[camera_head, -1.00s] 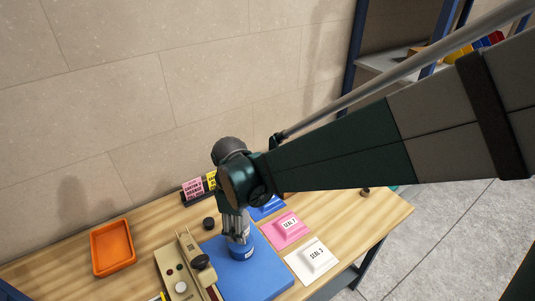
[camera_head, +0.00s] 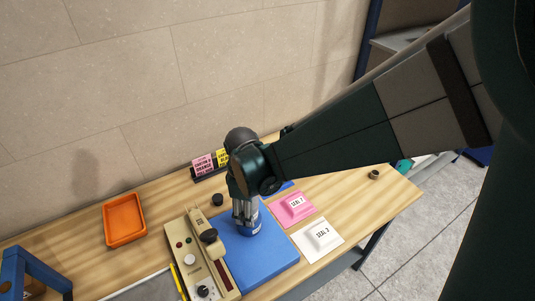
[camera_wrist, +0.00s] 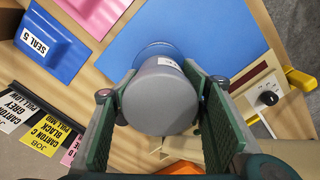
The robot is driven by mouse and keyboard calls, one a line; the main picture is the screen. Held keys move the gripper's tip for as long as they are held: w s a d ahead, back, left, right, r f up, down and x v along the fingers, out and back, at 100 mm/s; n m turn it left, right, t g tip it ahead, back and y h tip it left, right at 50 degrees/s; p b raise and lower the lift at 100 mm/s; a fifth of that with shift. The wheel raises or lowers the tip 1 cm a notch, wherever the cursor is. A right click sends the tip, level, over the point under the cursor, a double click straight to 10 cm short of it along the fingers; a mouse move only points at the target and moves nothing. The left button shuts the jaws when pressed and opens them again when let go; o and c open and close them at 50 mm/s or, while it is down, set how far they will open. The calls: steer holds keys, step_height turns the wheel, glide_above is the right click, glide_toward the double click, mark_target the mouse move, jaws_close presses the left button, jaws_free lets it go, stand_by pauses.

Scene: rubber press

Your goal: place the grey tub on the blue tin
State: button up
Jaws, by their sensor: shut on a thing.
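The grey tub (camera_wrist: 160,98) sits between the two green finger pads of my gripper (camera_wrist: 158,112) in the wrist view. My gripper is shut on it. The blue tin (camera_head: 251,229), with a pale label, stands upright on the blue mat right below my gripper (camera_head: 244,213) in the head view. In the wrist view a curved blue rim (camera_wrist: 157,46) shows just beyond the tub, mostly hidden by it. The tub is over or very near the tin; I cannot tell whether they touch. In the head view my fingers largely hide the tub.
The blue mat (camera_head: 262,266) has free room around the tin. A beige control box (camera_head: 200,257) with knobs stands close on the left. Pink (camera_head: 293,206) and white (camera_head: 318,237) seal pads lie to the right. An orange tray (camera_head: 124,219) is further left.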

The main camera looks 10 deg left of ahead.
steer(key=shift+f, duration=0.15)
steer(key=o, duration=1.2)
steer(key=shift+c, duration=0.2)
steer(key=shift+r, duration=6.15)
steer(key=s+d+r+m+t, duration=0.1)
steer(key=d+m, duration=0.5)
steer(key=d, duration=0.7)
steer(key=s+d+r+m+t, duration=0.2)
steer(key=d+m, duration=0.4)
steer(key=d, duration=0.8)
steer(key=s+d+r+m+t, duration=0.2)
steer(key=d+r+m+t, duration=0.2)
steer(key=d, duration=1)
steer(key=shift+s+d+r+m, duration=0.15)
steer(key=shift+s+r+m, duration=0.05)
steer(key=shift+r+m, duration=0.7)
